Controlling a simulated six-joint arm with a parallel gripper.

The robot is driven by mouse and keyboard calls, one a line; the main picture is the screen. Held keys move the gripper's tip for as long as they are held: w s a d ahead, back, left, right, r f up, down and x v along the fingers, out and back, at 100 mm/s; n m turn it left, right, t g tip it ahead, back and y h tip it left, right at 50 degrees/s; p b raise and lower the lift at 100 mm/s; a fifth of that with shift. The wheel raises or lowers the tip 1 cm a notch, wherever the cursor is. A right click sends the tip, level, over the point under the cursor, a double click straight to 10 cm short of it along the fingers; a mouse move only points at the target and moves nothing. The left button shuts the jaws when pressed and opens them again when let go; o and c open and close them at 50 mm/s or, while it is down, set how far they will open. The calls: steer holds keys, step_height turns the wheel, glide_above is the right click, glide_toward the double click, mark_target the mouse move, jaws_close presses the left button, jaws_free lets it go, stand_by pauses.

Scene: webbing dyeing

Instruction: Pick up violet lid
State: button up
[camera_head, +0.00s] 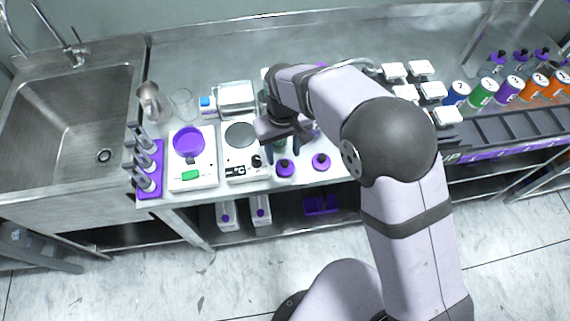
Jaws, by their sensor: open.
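Two small round violet pieces with knobs, which look like lids, are near the front edge of the steel bench: the left violet lid (285,169) and the right violet lid (321,162). My gripper (282,153) is open and points down just behind the left lid, apart from the right one. Its dark fingers stand on either side of a small green thing (280,142), mostly hidden by the gripper. I cannot tell whether the fingers touch anything.
A violet bowl (188,141) sits on a white scale (192,176). A hot plate (239,135) is left of my gripper. A violet rack (150,181) and a glass beaker (183,103) stand further left. Coloured cans (483,92) line the right. My arm hides the bench's middle.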

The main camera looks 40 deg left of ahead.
mark_target(284, 161)
steer(key=f, duration=0.1)
steer(key=f+p, duration=0.2)
steer(key=shift+d, duration=0.25)
steer(key=shift+f, duration=0.8)
steer(key=c, duration=0.7)
steer(key=shift+o, duration=0.2)
steer(key=shift+r, duration=0.1)
